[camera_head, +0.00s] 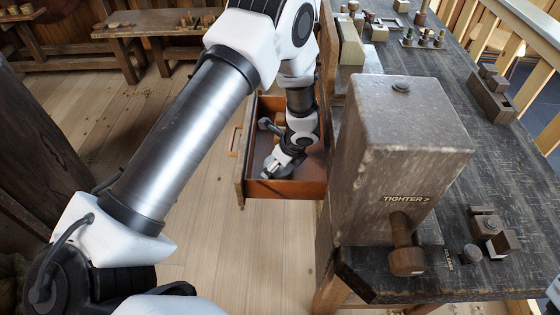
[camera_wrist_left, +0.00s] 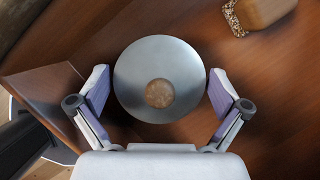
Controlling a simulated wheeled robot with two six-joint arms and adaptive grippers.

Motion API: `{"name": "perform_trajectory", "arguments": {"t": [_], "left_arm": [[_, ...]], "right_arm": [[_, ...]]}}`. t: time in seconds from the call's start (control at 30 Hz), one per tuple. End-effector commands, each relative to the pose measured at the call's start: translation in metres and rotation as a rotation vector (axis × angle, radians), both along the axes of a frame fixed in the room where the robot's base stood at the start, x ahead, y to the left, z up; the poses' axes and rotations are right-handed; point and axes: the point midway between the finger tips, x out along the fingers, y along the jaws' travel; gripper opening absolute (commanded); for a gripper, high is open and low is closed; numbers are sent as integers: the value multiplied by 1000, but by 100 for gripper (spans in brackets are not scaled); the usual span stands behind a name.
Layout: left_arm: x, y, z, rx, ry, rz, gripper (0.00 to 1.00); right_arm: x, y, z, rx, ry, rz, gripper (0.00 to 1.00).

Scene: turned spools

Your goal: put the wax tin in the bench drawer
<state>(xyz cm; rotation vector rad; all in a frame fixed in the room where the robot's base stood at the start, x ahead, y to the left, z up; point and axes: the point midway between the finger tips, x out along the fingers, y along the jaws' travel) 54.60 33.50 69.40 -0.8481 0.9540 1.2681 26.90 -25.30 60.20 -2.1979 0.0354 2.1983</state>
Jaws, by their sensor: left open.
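The wax tin (camera_wrist_left: 158,58), a round grey disc with a brown centre spot, lies on the brown wooden floor of the bench drawer in the left wrist view. My left gripper (camera_wrist_left: 159,80) is open, with one finger on each side of the tin and narrow gaps showing. In the head view the bench drawer (camera_head: 286,188) is pulled open at the left side of the bench. My left gripper (camera_head: 276,166) reaches down inside it there, and I cannot make out the tin in that view.
A bristled wooden brush (camera_wrist_left: 262,12) lies in the drawer near the tin. The dark workbench (camera_head: 480,170) carries a large wooden vise block (camera_head: 400,130), marked "TIGHTER", and several small wooden pieces.

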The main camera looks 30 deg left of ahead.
Motion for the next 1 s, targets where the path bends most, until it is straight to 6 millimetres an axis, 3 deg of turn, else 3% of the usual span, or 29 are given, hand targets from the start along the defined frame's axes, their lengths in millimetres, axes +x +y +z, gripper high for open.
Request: {"name": "perform_trajectory", "arguments": {"t": [0.17,0.5,0.67,1.0], "left_arm": [[0,-8,25,2,-3,-1,100],[-4,-40,101,2,-2,-1,100],[-5,-45,113,1,0,1,100],[-6,-46,113,0,0,0,100]], "right_arm": [[0,0,6,0,0,0,40],[0,0,20,0,0,0,40],[0,0,22,0,0,0,40],[0,0,21,0,0,0,40]]}}
